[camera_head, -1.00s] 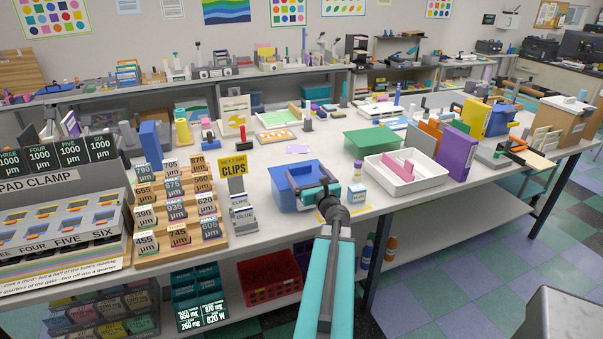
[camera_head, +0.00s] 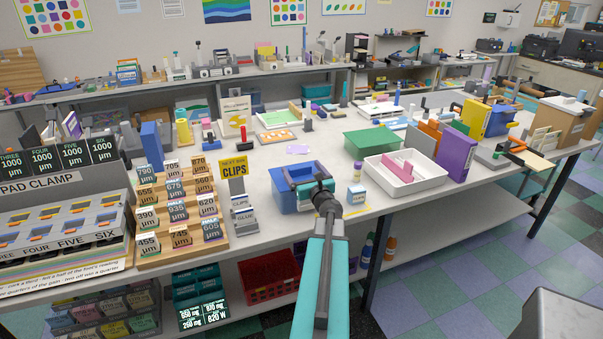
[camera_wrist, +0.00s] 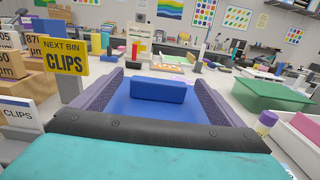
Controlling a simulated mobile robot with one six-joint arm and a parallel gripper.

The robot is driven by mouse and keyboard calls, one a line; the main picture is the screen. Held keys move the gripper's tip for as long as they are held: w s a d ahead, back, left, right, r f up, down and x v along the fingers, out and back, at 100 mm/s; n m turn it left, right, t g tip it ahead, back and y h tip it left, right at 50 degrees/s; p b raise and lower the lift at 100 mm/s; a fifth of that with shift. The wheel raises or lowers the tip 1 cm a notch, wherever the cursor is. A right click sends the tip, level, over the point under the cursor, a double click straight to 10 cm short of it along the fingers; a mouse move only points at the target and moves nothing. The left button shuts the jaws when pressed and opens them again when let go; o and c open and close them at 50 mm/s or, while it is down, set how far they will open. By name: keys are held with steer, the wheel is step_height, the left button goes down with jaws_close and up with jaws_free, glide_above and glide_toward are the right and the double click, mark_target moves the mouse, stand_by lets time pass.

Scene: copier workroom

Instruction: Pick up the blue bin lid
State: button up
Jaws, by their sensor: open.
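The blue bin lid (camera_wrist: 150,108) fills the middle of the wrist view, with a raised blue block handle (camera_wrist: 158,90) on top. In the head view the lid (camera_head: 297,171) sits on a blue bin (camera_head: 285,198) near the table's front edge, and my gripper partly hides it. My gripper (camera_wrist: 157,75) is open, its two dark textured fingers to the left and right of the handle, with visible gaps between. In the head view my gripper (camera_head: 302,173) is over the lid. I cannot tell whether the fingers touch the lid's top.
A yellow-and-black CLIPS sign (camera_head: 233,167) stands close left of the bin. A small white-blue box (camera_head: 356,195) and a purple-capped bottle (camera_head: 358,171) stand close right. Further right is a white tray (camera_head: 416,181); a green lid-like box (camera_head: 371,141) is behind it.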

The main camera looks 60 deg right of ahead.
steer(key=shift+x, duration=1.1)
steer(key=shift+c, duration=0.4)
steer(key=c, duration=1.1)
